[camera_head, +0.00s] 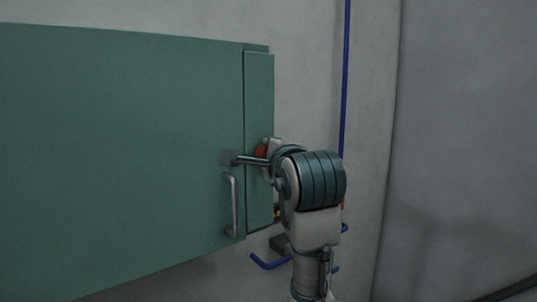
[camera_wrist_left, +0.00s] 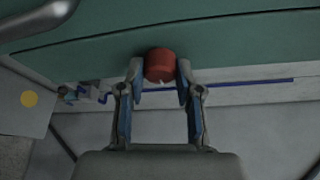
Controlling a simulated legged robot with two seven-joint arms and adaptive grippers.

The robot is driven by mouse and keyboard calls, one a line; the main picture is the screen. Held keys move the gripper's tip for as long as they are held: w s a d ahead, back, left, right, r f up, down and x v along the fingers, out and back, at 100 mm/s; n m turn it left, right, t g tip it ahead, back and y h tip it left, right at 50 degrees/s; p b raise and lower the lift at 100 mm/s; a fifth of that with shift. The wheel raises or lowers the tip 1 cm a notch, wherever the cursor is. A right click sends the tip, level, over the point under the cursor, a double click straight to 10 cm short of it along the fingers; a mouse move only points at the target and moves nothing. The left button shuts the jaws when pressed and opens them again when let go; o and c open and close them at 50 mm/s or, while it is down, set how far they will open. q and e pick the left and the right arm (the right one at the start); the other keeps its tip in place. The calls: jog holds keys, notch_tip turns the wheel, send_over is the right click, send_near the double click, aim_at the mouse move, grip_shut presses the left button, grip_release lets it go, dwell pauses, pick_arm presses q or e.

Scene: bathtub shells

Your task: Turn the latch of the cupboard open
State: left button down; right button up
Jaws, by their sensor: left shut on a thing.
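The green cupboard (camera_head: 120,150) fills the left of the head view, its door closed as far as I can see. The latch (camera_head: 250,160) is a grey block with a dark bar running right, near the door's right edge. A red knob (camera_head: 261,151) shows beside the bar, partly hidden by my left gripper (camera_head: 270,152). In the left wrist view, the red knob (camera_wrist_left: 160,64) sits between the two fingers of my left gripper (camera_wrist_left: 160,76), which is shut on it. My right gripper is in neither view.
A metal pull handle (camera_head: 235,205) is on the door below the latch. A blue pipe (camera_head: 346,80) runs up the grey wall right of the cupboard. Blue bent pipes (camera_head: 268,263) and a dark block lie below. The wall farther right is bare.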

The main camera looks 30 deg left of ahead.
pick_arm(q)
jog(key=shift+w+f, duration=0.1)
jog(key=shift+f, duration=0.15)
jog(key=c, duration=1)
grip_release()
jog(key=shift+o, duration=1.2)
jog(key=shift+w, duration=0.15)
jog(key=shift+d, duration=0.1)
jog(key=shift+r, duration=0.1)
jog(key=v, duration=1.2)
jog(key=shift+w, duration=0.1)
